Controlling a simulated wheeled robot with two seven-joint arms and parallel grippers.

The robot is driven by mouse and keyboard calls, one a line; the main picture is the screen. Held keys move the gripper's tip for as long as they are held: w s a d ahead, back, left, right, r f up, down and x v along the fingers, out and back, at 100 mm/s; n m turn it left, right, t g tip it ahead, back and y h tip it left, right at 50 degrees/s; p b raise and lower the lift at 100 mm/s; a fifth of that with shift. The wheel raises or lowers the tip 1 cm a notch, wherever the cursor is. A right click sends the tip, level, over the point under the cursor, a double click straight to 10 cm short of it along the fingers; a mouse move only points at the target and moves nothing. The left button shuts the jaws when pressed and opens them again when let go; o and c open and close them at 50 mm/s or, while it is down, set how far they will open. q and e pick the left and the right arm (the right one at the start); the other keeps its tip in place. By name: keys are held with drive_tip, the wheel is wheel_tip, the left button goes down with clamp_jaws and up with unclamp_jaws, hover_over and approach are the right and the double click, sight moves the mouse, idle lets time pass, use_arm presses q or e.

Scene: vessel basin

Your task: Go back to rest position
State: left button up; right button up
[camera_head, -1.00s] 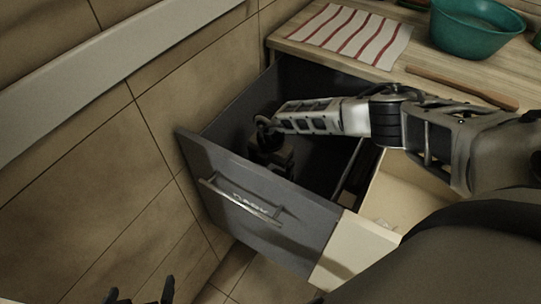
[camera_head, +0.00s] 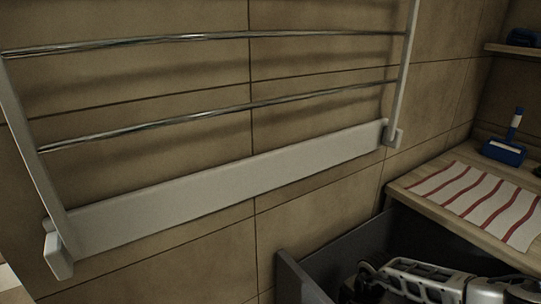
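My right arm comes in from the lower right. My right gripper (camera_head: 367,283) is at the bottom edge of the view, in or just above the open grey drawer (camera_head: 345,243). Its fingertips are dark and mostly cut off by the frame, so I cannot tell whether it is open or shut, or whether it holds anything. My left gripper is not in view.
A wooden counter (camera_head: 421,189) at the right carries a red-and-white striped cloth (camera_head: 478,202) and a blue brush-like object (camera_head: 505,148). A white wall rack (camera_head: 220,188) with metal bars spans the tiled wall. A wooden shelf (camera_head: 515,50) is at upper right.

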wheel_tip(320, 180, down, 12)
drive_tip(key=b, duration=0.6)
drive_tip(key=shift+r+p, duration=0.35)
drive_tip(key=shift+r, duration=0.1)
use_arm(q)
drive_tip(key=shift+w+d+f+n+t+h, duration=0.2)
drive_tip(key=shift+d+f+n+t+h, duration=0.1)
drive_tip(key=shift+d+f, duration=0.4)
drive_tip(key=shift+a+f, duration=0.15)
